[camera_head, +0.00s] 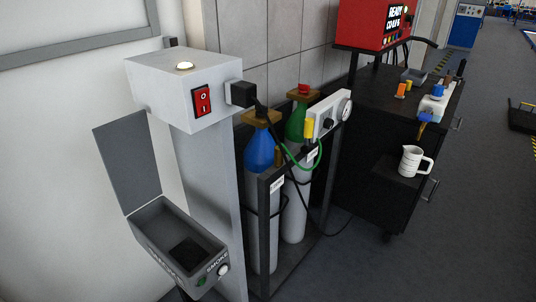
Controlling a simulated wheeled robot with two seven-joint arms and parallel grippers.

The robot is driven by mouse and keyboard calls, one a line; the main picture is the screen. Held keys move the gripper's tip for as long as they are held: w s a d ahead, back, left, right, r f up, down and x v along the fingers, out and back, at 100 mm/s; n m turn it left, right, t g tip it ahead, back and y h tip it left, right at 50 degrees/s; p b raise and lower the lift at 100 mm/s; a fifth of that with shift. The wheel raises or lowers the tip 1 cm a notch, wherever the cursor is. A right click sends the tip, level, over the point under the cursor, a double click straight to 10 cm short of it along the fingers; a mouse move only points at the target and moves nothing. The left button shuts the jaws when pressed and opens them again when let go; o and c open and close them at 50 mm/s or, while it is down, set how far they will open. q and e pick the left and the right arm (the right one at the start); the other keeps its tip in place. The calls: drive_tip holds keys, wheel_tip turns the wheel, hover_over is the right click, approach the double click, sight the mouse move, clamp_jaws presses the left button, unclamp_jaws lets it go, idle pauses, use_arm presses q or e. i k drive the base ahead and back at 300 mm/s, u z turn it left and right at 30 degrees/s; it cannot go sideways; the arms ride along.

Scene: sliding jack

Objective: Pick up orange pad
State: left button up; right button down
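I cannot make out a clear orange pad. A small orange object (401,90) stands on the dark cart top at the upper right, too small to identify. Beside it is a darker orange-brown piece (408,85). Neither of my grippers is in view.
The dark cart (370,130) carries a red box (372,22) and a white jug (411,161). Gas cylinders (262,200) stand in a rack left of it. A grey post with a red switch (202,100) and an open-lidded box (180,245) are at left.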

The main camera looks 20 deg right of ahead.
sight(400, 95)
drive_tip(key=z, duration=2.9)
drive_tip(key=i, duration=3.5)
drive_tip(key=u, duration=0.05)
